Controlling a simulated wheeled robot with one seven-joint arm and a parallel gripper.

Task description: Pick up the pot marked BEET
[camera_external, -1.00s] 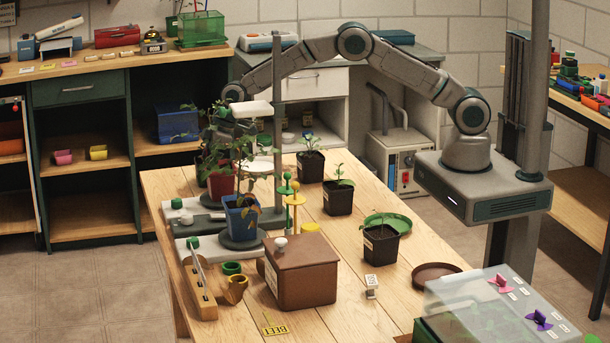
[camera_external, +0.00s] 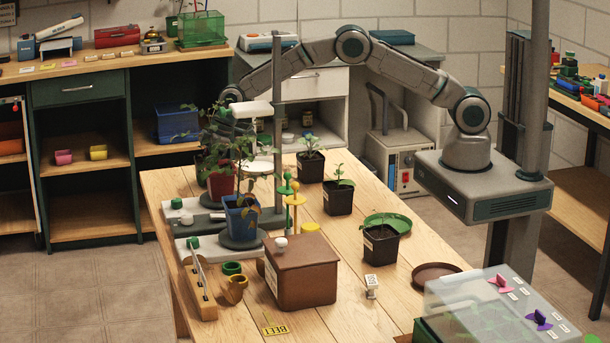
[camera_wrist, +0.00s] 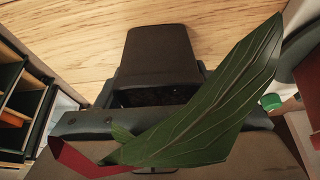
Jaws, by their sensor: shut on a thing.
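In the wrist view my gripper (camera_wrist: 158,108) is shut on what looks like a dark pot (camera_wrist: 150,97), with its soil partly showing. A large green leaf (camera_wrist: 215,105) crosses in front. No label shows on this pot. In the external view my gripper is mostly hidden behind foliage at the table's far left; a dark pot (camera_external: 200,170) shows partly there, behind a red pot (camera_external: 221,184). A yellow tag reading BEET (camera_external: 275,330) lies at the table's front edge. I cannot tell which pot it belongs to.
A blue pot (camera_external: 241,222) with a tall plant stands on a grey base beside a post (camera_external: 279,120). Black pots (camera_external: 311,167) with seedlings stand mid-table. A brown box (camera_external: 302,278) and clear-lidded tray (camera_external: 490,300) are in front. Table between them is partly bare.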

